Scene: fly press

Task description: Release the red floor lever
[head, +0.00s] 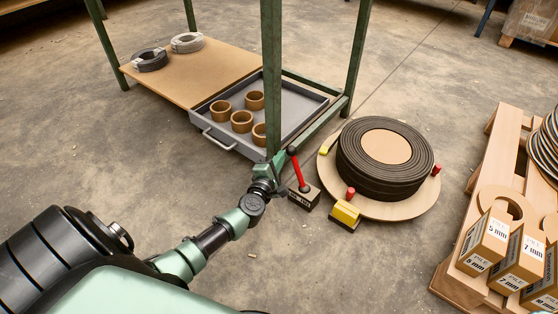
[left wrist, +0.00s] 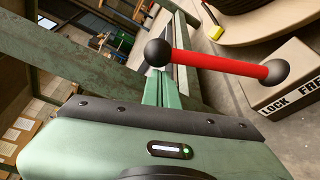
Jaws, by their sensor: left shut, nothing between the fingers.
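The red floor lever (head: 299,172) stands on a small dark box (head: 304,198) on the floor. It has a black ball at its top and leans a little left in the head view. In the left wrist view the red lever (left wrist: 215,64) runs from its ball to a dark pivot on the box (left wrist: 288,85), which reads LOCK and FRE, the rest cut off. My left gripper (head: 280,160) is shut and empty, close beside the ball. In the left wrist view the ball overlaps the fingertips (left wrist: 162,78); I cannot tell if they touch. My right gripper is not in view.
A green-framed rack with a grey tray (head: 219,144) of cardboard rings stands behind the lever; its post (head: 272,70) is close to my gripper. A coiled roll (head: 348,170) lies on a round board at right, with a yellow block (head: 345,213) in front. A pallet (head: 448,282) stands far right.

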